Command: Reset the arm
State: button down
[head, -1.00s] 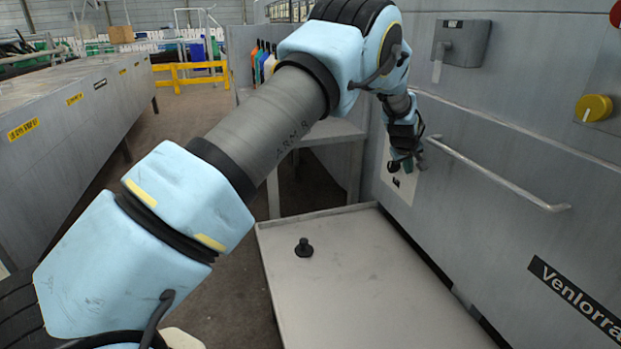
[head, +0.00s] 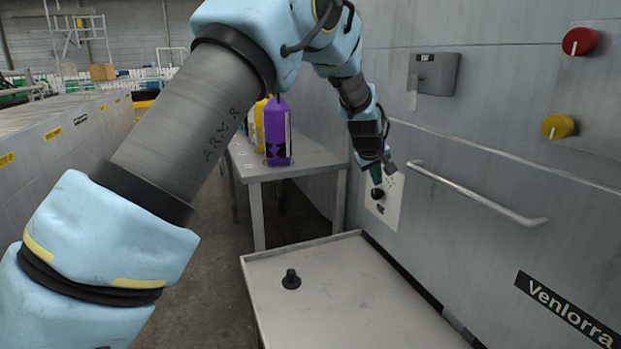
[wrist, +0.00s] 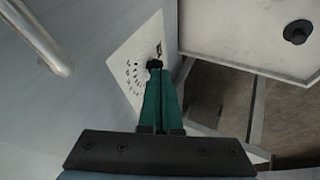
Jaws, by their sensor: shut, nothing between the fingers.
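My gripper (head: 380,177) is at the end of my blue and grey arm, close to the grey wall on the right. Its dark green fingers are shut together and hold nothing. In the wrist view my gripper (wrist: 160,78) points at a white dial plate (wrist: 137,67) with a black knob (wrist: 154,64). The fingertips overlap the knob's lower edge there; I cannot tell whether they touch. In the head view the fingers are just above the black knob (head: 377,193) on the white plate (head: 393,208).
A long handrail (head: 480,195) runs along the wall right of my gripper. Below is a grey tray table (head: 350,300) with a small black knob-like piece (head: 291,279). A side table (head: 315,160) holds a purple bottle (head: 278,130). Red (head: 580,41) and yellow buttons (head: 558,126) sit on the wall.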

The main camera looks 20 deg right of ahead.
jog(key=w+a+r+y+p, duration=0.2)
jog(key=w+a, duration=0.1)
jog(key=a, duration=1.2)
jog(key=w+a+r+y+p, duration=0.1)
jog(key=w+a+p, duration=0.1)
jog(key=a, duration=1.3)
jog(key=s+a+g+y+p, duration=0.1)
jog(key=s+a, duration=0.4)
jog(key=a, duration=0.4)
jog(key=s+a+g+y+p, duration=0.1)
jog(key=s+a, duration=0.5)
jog(key=a, duration=0.3)
jog(key=s+a+r, duration=0.1)
jog(key=s+a, duration=0.4)
jog(key=a, duration=0.4)
jog(key=shift+s+a+n+g+y+p, duration=0.15)
jog(key=shift+s+n+g+y+p, duration=0.15)
jog(key=shift+n+g+y+p, duration=0.1)
jog(key=shift+a, duration=0.1)
